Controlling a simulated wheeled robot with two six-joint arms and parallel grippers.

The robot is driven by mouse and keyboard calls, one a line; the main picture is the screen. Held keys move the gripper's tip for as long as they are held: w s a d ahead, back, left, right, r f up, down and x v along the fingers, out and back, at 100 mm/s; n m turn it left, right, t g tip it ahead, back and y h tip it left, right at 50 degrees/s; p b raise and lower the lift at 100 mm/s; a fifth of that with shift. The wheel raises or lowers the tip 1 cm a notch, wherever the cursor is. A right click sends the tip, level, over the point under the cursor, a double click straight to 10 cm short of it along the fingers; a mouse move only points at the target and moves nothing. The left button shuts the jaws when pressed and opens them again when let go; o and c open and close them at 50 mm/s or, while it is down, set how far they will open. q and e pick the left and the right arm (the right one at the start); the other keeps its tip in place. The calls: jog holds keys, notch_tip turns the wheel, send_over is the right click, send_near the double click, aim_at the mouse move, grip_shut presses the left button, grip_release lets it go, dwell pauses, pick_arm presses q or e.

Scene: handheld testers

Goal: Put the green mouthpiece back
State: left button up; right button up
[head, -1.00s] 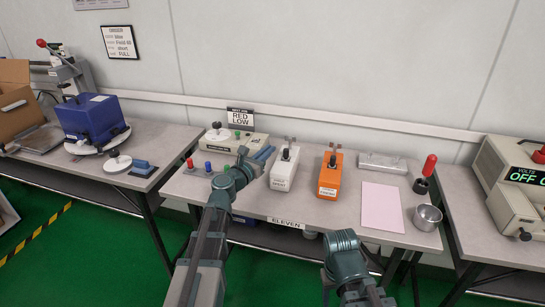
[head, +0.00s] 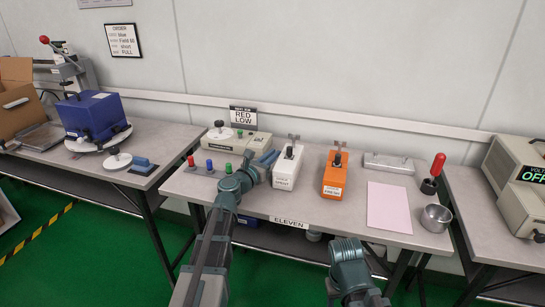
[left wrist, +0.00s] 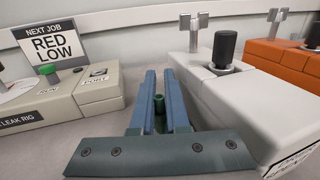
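A green mouthpiece (left wrist: 158,104) stands between the two blue fingers of my left gripper (left wrist: 159,76) in the left wrist view. The gap between the fingers is narrow, and they look shut on it. In the head view my left gripper (head: 267,157) is between the leak rig (head: 225,144) and the white tester (head: 288,167), and hides the mouthpiece. Red (head: 191,161), blue (head: 209,165) and green (head: 228,168) pieces stand in a row at the table's left, the green one just left of my gripper. My right arm shows low in the head view without its fingers.
An orange tester (head: 335,175) stands right of the white one, close by. A pink sheet (head: 388,207), a metal cup (head: 436,218) and a red-handled tool (head: 435,170) are farther right. The rig's green button (left wrist: 50,80) is left of my fingers.

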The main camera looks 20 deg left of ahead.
pick_arm(q)
jog(key=shift+o, duration=0.2)
jog(key=shift+r, duration=0.1)
jog(key=v, duration=1.2)
